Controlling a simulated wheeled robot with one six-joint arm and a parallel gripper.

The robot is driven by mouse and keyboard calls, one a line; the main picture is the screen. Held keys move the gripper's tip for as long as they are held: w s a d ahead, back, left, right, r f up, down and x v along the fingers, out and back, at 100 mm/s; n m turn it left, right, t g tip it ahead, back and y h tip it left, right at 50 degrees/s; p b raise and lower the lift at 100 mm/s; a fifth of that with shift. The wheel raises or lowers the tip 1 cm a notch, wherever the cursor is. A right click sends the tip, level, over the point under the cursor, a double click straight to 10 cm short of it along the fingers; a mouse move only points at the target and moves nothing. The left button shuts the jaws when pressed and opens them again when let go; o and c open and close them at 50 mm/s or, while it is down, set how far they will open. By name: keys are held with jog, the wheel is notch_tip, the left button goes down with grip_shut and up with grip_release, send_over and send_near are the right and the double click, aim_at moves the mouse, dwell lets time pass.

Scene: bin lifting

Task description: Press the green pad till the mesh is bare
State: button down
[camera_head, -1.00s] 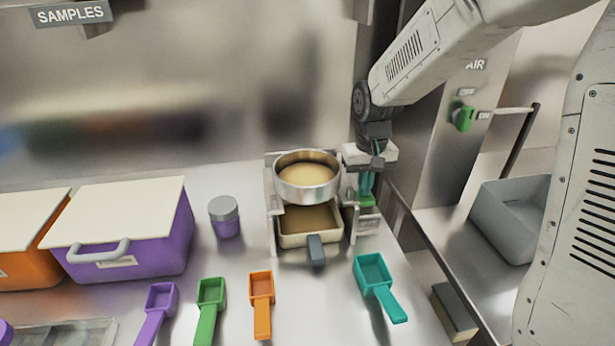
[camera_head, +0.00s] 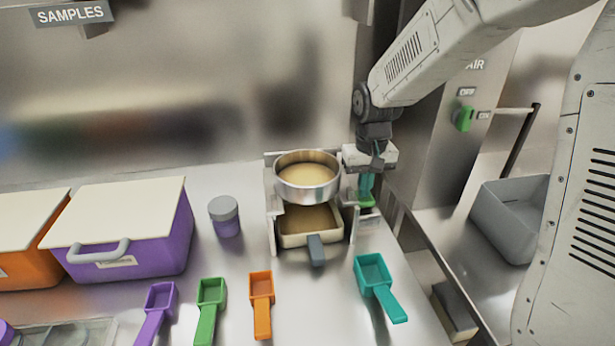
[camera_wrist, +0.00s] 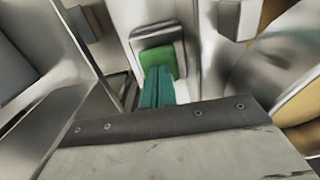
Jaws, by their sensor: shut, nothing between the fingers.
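The green pad (camera_head: 367,201) is on the right side of the sieve stand. My gripper (camera_head: 367,190) is shut and points down at the pad; the fingertips are at or just over it, and contact cannot be told. In the wrist view the green pad (camera_wrist: 158,62) shows just beyond the shut teal fingers (camera_wrist: 157,85). The round metal sieve (camera_head: 307,187) sits on the stand with tan powder (camera_head: 307,173) spread over its inside. The mesh is covered. A tray (camera_head: 290,240) with tan powder and a dark handle (camera_head: 316,250) sits below the sieve.
Purple, green, orange and teal scoops (camera_head: 372,270) lie in front. A purple-based jar (camera_head: 225,218) and a lidded purple bin (camera_head: 150,250) stand left. A grey bin (camera_head: 490,225) is right, beside a panel with a green switch (camera_head: 464,119).

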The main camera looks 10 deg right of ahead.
jog(key=shift+r, duration=0.45)
jog(key=shift+f, duration=0.1)
jog(key=shift+f, duration=0.6)
jog(key=shift+r, duration=0.7)
jog(key=shift+f, duration=0.15)
dwell(0.4)
